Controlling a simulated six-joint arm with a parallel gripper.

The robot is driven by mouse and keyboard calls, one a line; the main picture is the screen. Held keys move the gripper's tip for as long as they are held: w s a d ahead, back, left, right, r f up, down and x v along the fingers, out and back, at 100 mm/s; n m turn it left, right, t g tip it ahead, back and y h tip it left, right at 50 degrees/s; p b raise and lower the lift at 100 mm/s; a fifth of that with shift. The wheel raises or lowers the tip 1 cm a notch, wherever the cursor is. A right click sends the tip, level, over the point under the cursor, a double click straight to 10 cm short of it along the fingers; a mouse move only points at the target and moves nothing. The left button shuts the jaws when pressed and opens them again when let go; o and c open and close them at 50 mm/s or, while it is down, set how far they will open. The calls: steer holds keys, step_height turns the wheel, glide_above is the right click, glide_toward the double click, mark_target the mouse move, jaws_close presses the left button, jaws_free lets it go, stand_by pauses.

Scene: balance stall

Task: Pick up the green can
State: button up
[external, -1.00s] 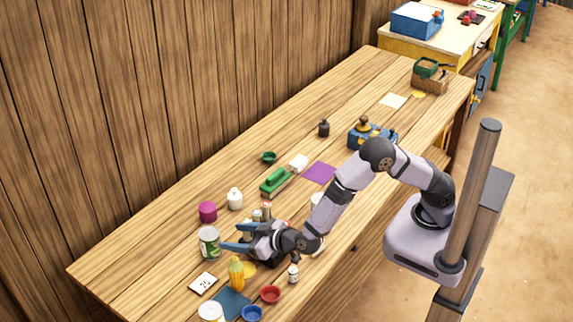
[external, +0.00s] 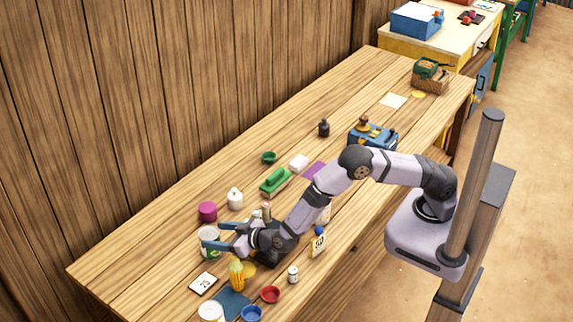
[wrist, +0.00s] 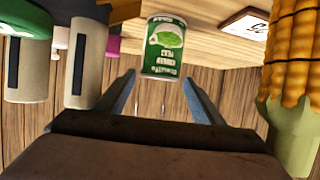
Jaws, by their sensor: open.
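The green can (external: 209,240) stands upright near the wall-side edge of the table, partly hidden by a gripper finger in the external view. Its green label with a leafy picture faces me in the wrist view (wrist: 163,48). My gripper (external: 212,248) is open, its two blue fingers pointing at the can. In the wrist view the can shows centred beyond the gap between my fingertips (wrist: 160,83). The gap is empty in that view. I cannot tell whether a finger touches the can.
A corn-like bottle (external: 236,273) stands close to my gripper; a white card (external: 203,284) lies nearby. Bottles (wrist: 88,62) stand at the left in the wrist view. A magenta pot (external: 208,211) and white bottle (external: 235,198) stand behind the can. The table's far end has free room.

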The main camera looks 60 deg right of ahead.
steer(key=shift+w+f, duration=0.3)
steer(key=shift+w, duration=0.3)
steer(key=shift+a+r, duration=0.1)
jaws_close()
steer(key=shift+r, duration=0.15)
step_height(320, 180, up, 10)
steer(key=b, duration=0.1)
